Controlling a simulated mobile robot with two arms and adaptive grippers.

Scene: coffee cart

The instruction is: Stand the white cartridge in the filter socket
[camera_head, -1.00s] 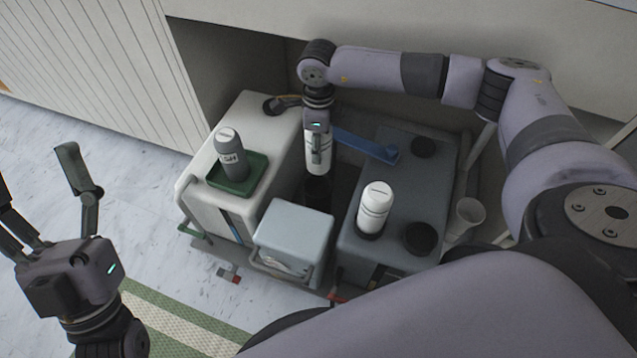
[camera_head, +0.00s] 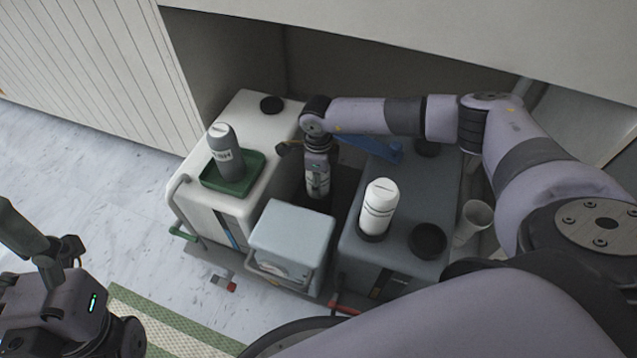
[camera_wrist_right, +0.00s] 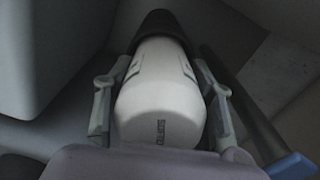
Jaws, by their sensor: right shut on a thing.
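The white cartridge (camera_head: 318,187) is upright in my right gripper (camera_head: 317,172), low in the gap between the white tank and the grey tank. My right gripper is shut on it; in the right wrist view a finger lies along each side of the white cartridge (camera_wrist_right: 162,98). A dark round part (camera_wrist_right: 162,22), seemingly the filter socket, shows at its far end. I cannot tell how deep the cartridge sits in it. My left gripper (camera_head: 35,235) is at the left edge, away from the tanks and partly cut off.
A second white bottle (camera_head: 377,205) stands on the grey tank (camera_head: 400,190). A grey bottle (camera_head: 225,150) stands in a green tray (camera_head: 250,165) on the white tank (camera_head: 205,205). A pale box (camera_head: 292,230) is in front of the gap.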

